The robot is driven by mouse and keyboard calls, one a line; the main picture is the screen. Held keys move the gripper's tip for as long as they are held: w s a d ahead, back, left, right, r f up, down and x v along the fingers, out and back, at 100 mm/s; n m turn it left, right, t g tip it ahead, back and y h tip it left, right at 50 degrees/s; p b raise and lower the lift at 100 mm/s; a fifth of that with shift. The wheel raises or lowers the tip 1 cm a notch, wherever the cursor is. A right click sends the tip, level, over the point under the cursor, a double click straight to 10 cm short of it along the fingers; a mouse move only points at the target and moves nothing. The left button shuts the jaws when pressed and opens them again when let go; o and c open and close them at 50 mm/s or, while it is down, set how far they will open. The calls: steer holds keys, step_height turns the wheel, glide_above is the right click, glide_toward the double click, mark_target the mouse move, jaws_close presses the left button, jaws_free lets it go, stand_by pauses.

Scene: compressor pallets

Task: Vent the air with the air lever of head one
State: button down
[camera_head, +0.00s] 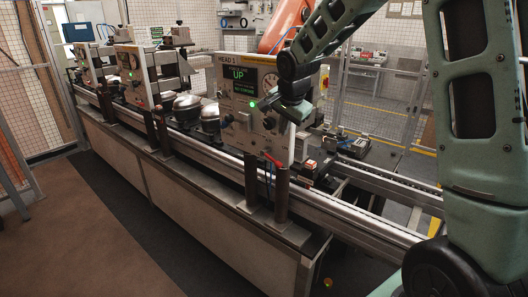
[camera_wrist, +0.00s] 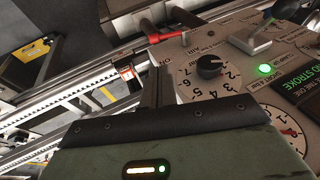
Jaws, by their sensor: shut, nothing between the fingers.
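The head one panel (camera_head: 238,78) reads "HEAD 1", with a green screen showing "UP" and a lit green lamp. A red lever (camera_head: 272,160) sits at its lower edge, beside lettering that includes "AIR" in the wrist view. There the red lever (camera_wrist: 165,35) lies just beyond my fingertips, with a gap visible between them. My gripper (camera_wrist: 158,75) is shut and empty, in front of the panel near the black numbered dial (camera_wrist: 210,67). In the head view my wrist covers part of the panel's right side.
A second lever with a black knob (camera_wrist: 286,9) and a green lamp (camera_wrist: 264,69) are on the same panel. Dark posts (camera_head: 282,190) stand in front of the panel by the conveyor rail (camera_head: 365,225). Other heads (camera_head: 133,70) stand further left. The floor (camera_head: 75,220) in front is clear.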

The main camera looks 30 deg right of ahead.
mark_target(272, 159)
steer(key=shift+a+r, duration=0.1)
steer(key=shift+a, duration=0.05)
steer(key=p+x, duration=0.4)
steer(key=x, duration=1)
steer(key=shift+s+p, duration=0.2)
steer(key=shift+p, duration=0.1)
steer(key=shift+f+b, duration=0.25)
steer(key=shift+b, duration=0.15)
